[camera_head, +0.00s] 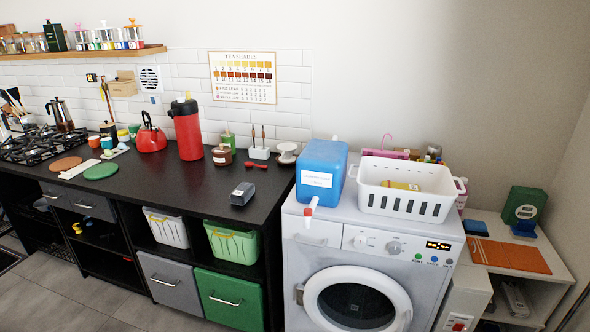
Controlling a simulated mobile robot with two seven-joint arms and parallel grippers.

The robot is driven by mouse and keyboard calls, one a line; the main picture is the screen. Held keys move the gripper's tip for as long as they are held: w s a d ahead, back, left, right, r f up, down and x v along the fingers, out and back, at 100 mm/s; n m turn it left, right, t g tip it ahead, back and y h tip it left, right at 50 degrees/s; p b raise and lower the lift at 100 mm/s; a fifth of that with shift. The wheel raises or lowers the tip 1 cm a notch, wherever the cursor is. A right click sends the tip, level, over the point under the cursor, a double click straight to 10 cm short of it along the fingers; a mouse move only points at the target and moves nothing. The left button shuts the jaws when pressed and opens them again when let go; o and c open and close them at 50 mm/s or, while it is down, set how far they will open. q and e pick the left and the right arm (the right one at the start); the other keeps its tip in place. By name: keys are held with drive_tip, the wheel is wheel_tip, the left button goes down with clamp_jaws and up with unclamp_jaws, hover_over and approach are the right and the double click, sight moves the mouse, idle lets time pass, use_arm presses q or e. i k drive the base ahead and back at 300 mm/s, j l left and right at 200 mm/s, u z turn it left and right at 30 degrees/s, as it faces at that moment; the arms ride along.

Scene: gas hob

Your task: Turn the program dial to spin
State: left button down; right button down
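A white washing machine (298,258) stands at the right end of the black counter. Its front panel carries a larger round grey dial (394,247) and a smaller round knob (360,241) to its left. Which of the two is the program dial cannot be read, and the marks around them are too small to tell their settings. A lit black display (438,245) is to the right, with small green and blue buttons below it. The round door (316,298) below looks shut. Neither of my grippers is in view.
A blue detergent container (322,172) with a white-and-red tap overhanging the front edge and a white basket (408,205) stand on the machine. A low white table (490,226) is to the right. Floor is free at the lower left.

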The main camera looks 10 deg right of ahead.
sight(360, 242)
drive_tip(key=z, duration=1.25)
